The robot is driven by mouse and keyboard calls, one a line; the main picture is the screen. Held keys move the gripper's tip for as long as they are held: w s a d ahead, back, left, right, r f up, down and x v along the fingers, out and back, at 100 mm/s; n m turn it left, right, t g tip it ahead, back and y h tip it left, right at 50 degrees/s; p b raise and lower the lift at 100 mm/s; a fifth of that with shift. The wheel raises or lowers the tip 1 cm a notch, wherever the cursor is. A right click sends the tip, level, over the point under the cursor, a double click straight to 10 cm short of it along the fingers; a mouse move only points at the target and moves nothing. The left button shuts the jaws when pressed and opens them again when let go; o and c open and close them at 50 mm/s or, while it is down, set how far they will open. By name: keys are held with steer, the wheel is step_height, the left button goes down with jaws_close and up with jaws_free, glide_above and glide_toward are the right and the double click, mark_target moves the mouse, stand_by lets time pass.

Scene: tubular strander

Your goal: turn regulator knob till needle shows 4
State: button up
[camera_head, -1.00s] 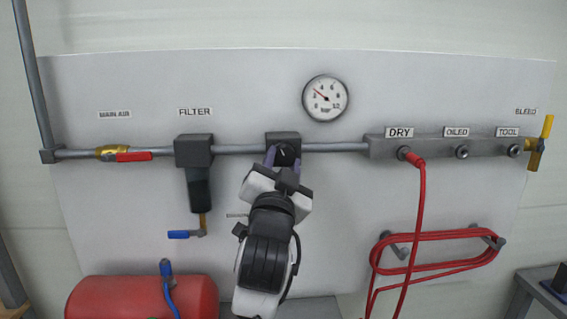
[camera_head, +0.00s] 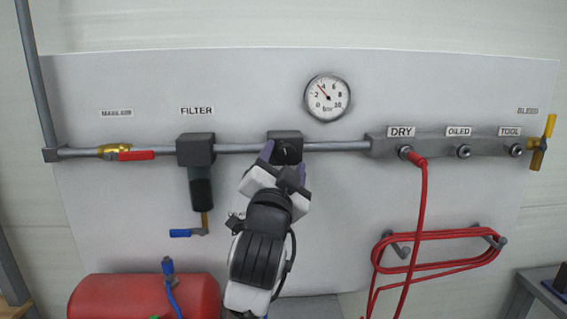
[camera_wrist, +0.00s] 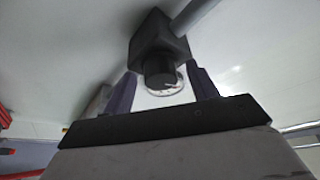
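The regulator (camera_head: 284,136) is a dark block on the grey pipe, with a black round knob (camera_wrist: 160,70) on its front. In the wrist view the knob sits between my gripper's fingers (camera_wrist: 161,82), with a gap on each side. My gripper (camera_head: 284,160) is open around the knob in the head view and partly covers it. The round white pressure gauge (camera_head: 327,97) is above and to the right of the regulator.
A filter (camera_head: 196,150) hangs left of the regulator, with a red-handled main air valve (camera_head: 128,154) beyond it. At right are the outlet manifold (camera_head: 435,146), a red hose (camera_head: 422,220) and a yellow bleed valve (camera_head: 542,143). A red tank (camera_head: 145,297) is below left.

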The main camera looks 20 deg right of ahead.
steer(key=b+v, duration=1.2)
steer(key=v, duration=0.1)
steer(key=shift+s+a, duration=0.3)
stand_by(3.4)
